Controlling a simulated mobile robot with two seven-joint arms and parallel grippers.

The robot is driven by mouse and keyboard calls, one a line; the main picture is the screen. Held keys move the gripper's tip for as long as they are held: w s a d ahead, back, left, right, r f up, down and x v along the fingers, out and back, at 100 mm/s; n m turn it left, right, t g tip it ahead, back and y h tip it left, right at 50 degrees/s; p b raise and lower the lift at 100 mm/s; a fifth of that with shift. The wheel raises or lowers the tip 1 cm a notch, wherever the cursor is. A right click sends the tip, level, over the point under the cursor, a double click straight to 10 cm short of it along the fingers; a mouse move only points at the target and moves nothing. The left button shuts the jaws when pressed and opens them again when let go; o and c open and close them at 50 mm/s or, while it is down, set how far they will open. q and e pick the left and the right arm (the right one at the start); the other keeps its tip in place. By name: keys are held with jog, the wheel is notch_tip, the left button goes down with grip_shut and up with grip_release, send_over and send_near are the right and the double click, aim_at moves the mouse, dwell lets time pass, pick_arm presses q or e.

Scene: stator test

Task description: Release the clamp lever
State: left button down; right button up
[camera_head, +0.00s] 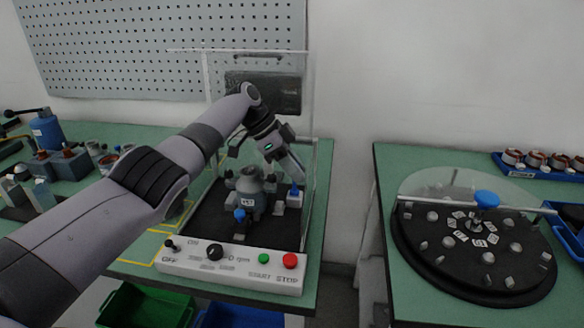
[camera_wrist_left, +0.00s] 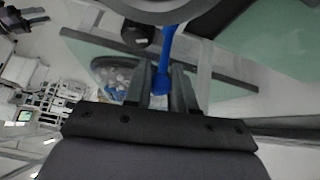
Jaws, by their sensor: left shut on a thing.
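The clamp lever, with a blue handle (camera_head: 294,190), stands at the right of the grey fixture inside the clear-walled test station. My left gripper (camera_head: 296,177) reaches down into the station from the upper left and meets the lever. In the left wrist view, the blue lever (camera_wrist_left: 166,55) runs down between the two dark fingers of my left gripper (camera_wrist_left: 160,88), its rounded end between them. The gripper is shut on the lever. A grey motor-like part (camera_head: 250,188) sits in the fixture left of the lever. My right gripper does not show.
Clear panels surround the station. A control panel (camera_head: 230,267) with a knob, green button and red button lies in front. Another blue knob (camera_head: 240,215) is at the fixture's front. A round black turntable (camera_head: 475,275) stands on the right table, across a gap.

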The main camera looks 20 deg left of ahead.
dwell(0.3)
pick_arm(q)
jog(key=c, duration=1)
grip_release()
jog(key=shift+f, duration=0.1)
jog(key=shift+o, duration=0.2)
jog(key=w+v, duration=0.1)
jog(key=v, duration=0.6)
jog(key=shift+s+b, duration=0.3)
jog(key=shift+s, duration=0.2)
jog(key=shift+s, duration=0.1)
